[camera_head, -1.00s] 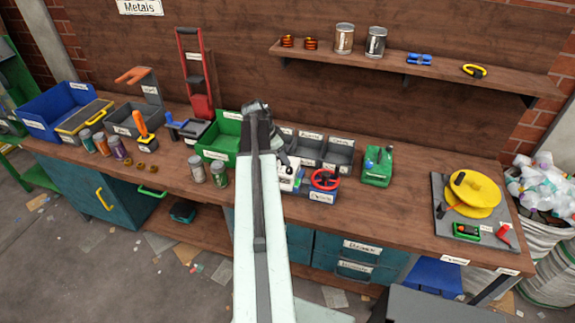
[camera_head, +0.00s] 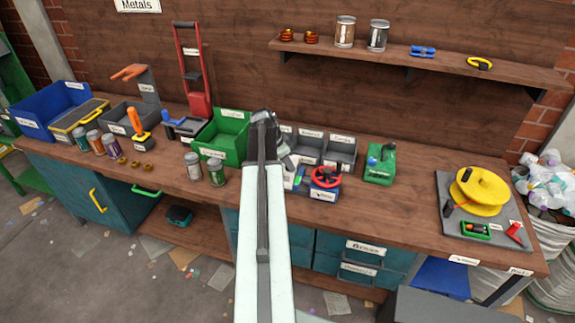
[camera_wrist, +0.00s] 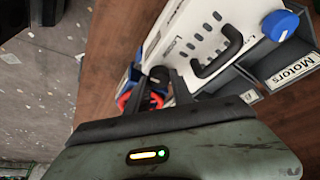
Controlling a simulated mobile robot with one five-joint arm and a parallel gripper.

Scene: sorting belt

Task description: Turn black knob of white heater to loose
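The white heater (camera_wrist: 190,38) fills the upper middle of the wrist view, with slots, a black handle (camera_wrist: 219,52) and a blue knob (camera_wrist: 281,24). A small black knob (camera_wrist: 158,74) sits near its left end, beside small printed labels I cannot read fully. My gripper (camera_wrist: 158,82) is close to this knob, its dark fingers apart on either side. I cannot tell whether either finger touches the knob. In the head view my arm hides most of the heater and the gripper is largely out of sight behind it.
A red handwheel on a blue base (camera_head: 325,178) stands right beside the gripper. Grey bins (camera_head: 340,150) stand behind, a green bin (camera_head: 222,138) and cans (camera_head: 216,172) to the left.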

